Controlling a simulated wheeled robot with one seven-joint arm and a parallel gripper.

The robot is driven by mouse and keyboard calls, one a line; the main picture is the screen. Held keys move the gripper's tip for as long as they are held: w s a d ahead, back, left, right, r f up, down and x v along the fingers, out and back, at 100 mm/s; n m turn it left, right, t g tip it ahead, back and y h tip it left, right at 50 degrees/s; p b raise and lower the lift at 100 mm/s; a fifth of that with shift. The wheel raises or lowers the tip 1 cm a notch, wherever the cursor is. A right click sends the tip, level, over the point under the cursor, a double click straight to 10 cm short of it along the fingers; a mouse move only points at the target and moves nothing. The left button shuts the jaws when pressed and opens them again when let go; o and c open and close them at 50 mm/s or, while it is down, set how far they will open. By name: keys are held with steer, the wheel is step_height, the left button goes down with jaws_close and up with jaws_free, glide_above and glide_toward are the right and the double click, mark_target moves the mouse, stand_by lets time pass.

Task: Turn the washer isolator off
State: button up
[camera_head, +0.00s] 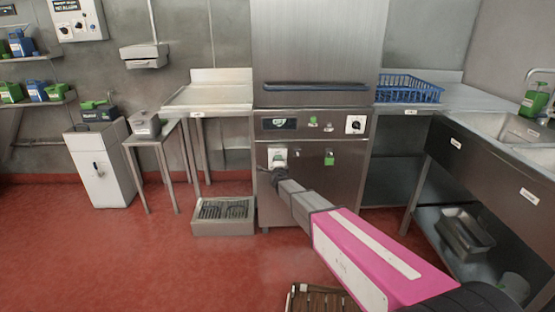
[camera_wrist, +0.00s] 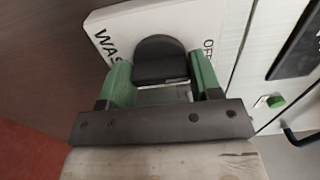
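The washer isolator (camera_head: 278,153) is a white plate on the left of the washer's (camera_head: 315,125) lower front panel. In the wrist view its black rotary knob (camera_wrist: 160,58) shows on the white plate (camera_wrist: 112,27), with the partly covered letters "WAS" and "OF". My gripper (camera_wrist: 160,85) is right at the plate, with its green fingers spread on either side of the knob. I cannot tell whether the fingers touch the knob. In the head view my gripper (camera_head: 275,172) covers the lower part of the isolator. The knob's lower end is partly hidden.
A green switch (camera_head: 329,159) sits right of the isolator, and a dial (camera_head: 355,124) is above right. A floor grate box (camera_head: 223,216) stands left of the washer. The sink counter (camera_head: 478,160) is at right. The red floor in front is mostly clear.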

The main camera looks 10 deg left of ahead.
steer(key=o, duration=0.4)
steer(key=shift+o, duration=0.2)
steer(key=shift+s, duration=0.1)
steer(key=v, duration=0.7)
steer(key=s+d+f+n+g, duration=0.2)
steer(key=s+d+n+g, duration=0.4)
steer(key=d, duration=0.5)
steer(key=s+d+f+n+g, duration=0.2)
steer(key=s+d+n+g, duration=0.25)
steer(key=s+d, duration=0.5)
steer(key=s+d+n+g+h, duration=0.3)
steer(key=s+d+n+g, duration=0.2)
steer(key=s+d, duration=1.2)
steer(key=shift+s+d+r+g+h, duration=0.2)
steer(key=shift+s+g+h, duration=0.2)
steer(key=shift+s+g, duration=0.5)
